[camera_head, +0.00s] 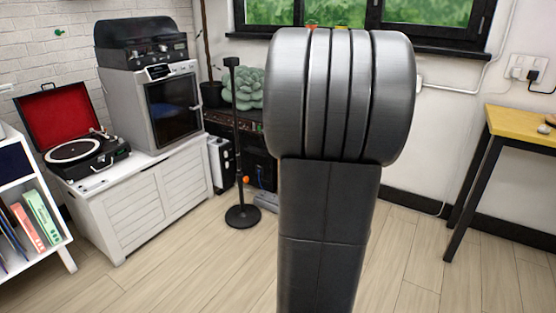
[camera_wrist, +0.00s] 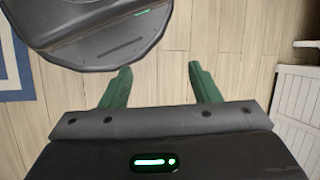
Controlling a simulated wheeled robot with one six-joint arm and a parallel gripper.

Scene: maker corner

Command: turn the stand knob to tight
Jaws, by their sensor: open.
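A black stand (camera_head: 237,140) with a thin upright pole and a round base stands on the floor left of centre in the head view. A small orange spot (camera_head: 246,180) shows beside the lower pole; I cannot tell whether it is the stand's knob or how it is turned. My gripper (camera_wrist: 160,68) shows in the wrist view with its two green fingers apart and nothing between them, above bare floor. The stand is not recognisable in the wrist view. My gripper is not visible in the head view, where my own arm covers the middle.
A white slatted cabinet (camera_head: 150,200) with a turntable (camera_head: 75,150) and a grey boxy machine (camera_head: 160,105) stands left of the stand. A yellow-topped table (camera_head: 520,125) is at the right. A blue-and-white rug (camera_wrist: 12,90) edges the wrist view. Wooden floor (camera_head: 200,265) lies open in front.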

